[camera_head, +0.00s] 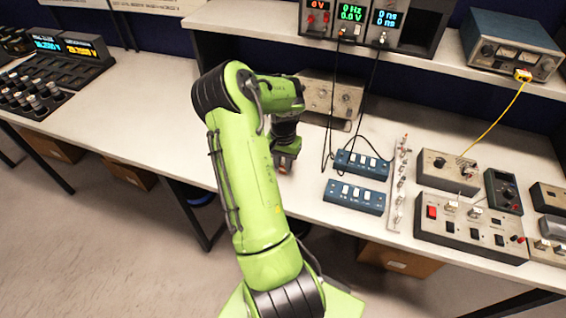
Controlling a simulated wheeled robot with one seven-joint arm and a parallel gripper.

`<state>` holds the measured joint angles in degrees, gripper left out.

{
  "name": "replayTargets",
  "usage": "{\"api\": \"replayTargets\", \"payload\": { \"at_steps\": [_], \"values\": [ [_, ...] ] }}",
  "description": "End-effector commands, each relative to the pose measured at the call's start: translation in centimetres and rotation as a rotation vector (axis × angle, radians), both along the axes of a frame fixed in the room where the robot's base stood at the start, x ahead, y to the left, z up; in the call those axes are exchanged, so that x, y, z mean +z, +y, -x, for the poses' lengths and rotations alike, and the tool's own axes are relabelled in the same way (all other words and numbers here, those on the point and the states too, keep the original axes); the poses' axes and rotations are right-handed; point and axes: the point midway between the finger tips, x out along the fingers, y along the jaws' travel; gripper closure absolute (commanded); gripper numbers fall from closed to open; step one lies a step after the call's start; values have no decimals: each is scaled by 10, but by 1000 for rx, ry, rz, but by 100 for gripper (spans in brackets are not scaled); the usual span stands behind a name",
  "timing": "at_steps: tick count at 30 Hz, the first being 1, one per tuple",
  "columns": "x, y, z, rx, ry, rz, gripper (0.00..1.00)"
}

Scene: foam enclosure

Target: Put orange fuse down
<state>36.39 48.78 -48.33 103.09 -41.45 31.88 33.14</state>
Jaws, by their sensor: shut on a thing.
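My green arm reaches over the white bench, and my gripper (285,160) points down close to the bench top, left of the blue switch boxes. The gripper is shut on the orange fuse, of which only small orange-red specks show at the fingertips. The arm and the gripper hide most of it. I cannot tell whether it touches the bench.
Two blue switch boxes (356,196) lie right of the gripper, with hanging black cables nearby. A beige instrument (331,98) stands behind. A metal strip (399,185) and a control box with a red switch (470,228) are further right. The bench (150,115) is clear to the left.

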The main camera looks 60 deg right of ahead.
Motion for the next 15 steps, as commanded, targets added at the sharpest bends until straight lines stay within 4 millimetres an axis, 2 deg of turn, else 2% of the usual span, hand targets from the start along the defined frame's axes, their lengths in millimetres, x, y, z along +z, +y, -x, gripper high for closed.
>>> {"api": "replayTargets", "payload": {
  "at_steps": [5, 6, 9, 10, 15],
  "values": [
    [-4, 0, 0, 0, 0, 0, 100],
    [-3, 0, 0, 0, 0, 0, 70],
    [-3, 0, 0, 0, 0, 0, 55],
    [-3, 0, 0, 0, 0, 0, 51],
    [-3, 0, 0, 0, 0, 0, 51]
  ]
}}
